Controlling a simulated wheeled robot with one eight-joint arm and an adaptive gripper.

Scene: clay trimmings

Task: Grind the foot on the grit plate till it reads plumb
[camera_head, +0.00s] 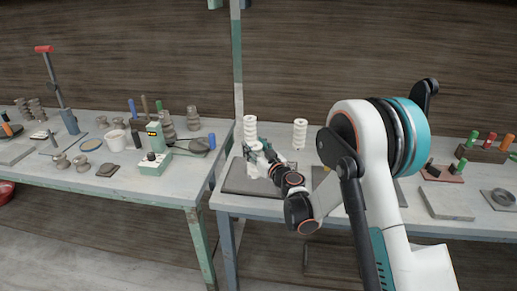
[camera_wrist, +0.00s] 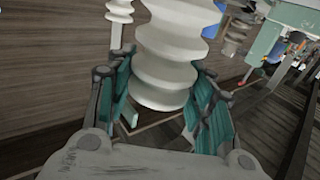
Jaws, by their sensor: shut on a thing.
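My gripper (camera_wrist: 165,103) is shut on a white ribbed piece (camera_wrist: 172,52), with teal fingers on both sides of it in the wrist view. In the head view my gripper (camera_head: 256,157) is over the dark flat plate (camera_head: 237,183) at the left of the right bench, which looks like the grit plate. The held piece is mostly hidden there by my gripper. I cannot tell whether its foot touches the plate. A second white ribbed piece (camera_head: 250,127) stands just behind, and a third (camera_head: 300,132) stands to the right.
A green device (camera_head: 154,134) with a small lit orange display, too small to read, stands on the left bench (camera_head: 182,187) among pots and tools. A gap separates the benches. A teal post (camera_head: 237,70) rises behind. A pale slab (camera_head: 445,204) lies at the right.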

